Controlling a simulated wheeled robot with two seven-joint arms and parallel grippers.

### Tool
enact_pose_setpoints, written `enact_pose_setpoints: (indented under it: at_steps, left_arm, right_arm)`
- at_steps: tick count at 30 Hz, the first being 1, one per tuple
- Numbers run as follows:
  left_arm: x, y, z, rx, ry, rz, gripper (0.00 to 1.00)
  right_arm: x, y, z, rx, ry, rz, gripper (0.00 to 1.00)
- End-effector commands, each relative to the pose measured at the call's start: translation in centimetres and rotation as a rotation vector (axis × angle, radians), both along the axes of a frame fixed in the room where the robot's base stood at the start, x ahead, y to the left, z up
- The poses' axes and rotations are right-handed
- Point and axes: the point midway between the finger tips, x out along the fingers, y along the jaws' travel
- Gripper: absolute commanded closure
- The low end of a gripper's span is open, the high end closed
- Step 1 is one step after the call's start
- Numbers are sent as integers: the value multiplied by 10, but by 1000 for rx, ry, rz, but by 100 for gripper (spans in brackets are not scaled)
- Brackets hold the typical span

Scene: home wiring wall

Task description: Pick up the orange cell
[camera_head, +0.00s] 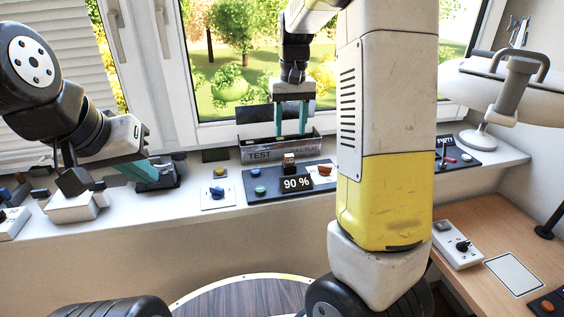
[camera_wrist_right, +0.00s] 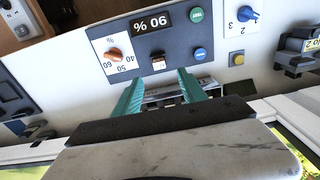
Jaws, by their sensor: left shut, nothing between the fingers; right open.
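I cannot make out an orange cell in either view. The box's contents are too small and shaded to tell. My left gripper (camera_head: 143,172) is shut and empty, low over the sill at the left.
A dark panel with a 90 % display (camera_head: 296,184) and an orange knob (camera_head: 325,170) lies in front of the box. A white plate with a blue knob (camera_head: 217,193) is to its left. The window is close behind. My right arm hides part of the sill.

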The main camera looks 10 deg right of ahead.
Motion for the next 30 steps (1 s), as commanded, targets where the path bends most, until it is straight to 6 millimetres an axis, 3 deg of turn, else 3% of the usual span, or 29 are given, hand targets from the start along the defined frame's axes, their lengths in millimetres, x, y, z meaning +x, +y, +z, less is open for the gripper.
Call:
enact_pose_setpoints:
  at_steps: [4, 21, 30]
  left_arm:
    - [0, 0, 0, 0, 0, 0, 100]
    - [0, 0, 0, 0, 0, 0, 100]
    - [0, 0, 0, 0, 0, 0, 100]
  right_arm:
    - [10, 0, -10, -26, 20, 2, 51]
    - [8, 1, -80, -27, 23, 2, 51]
    - [9, 1, -86, -26, 20, 2, 51]
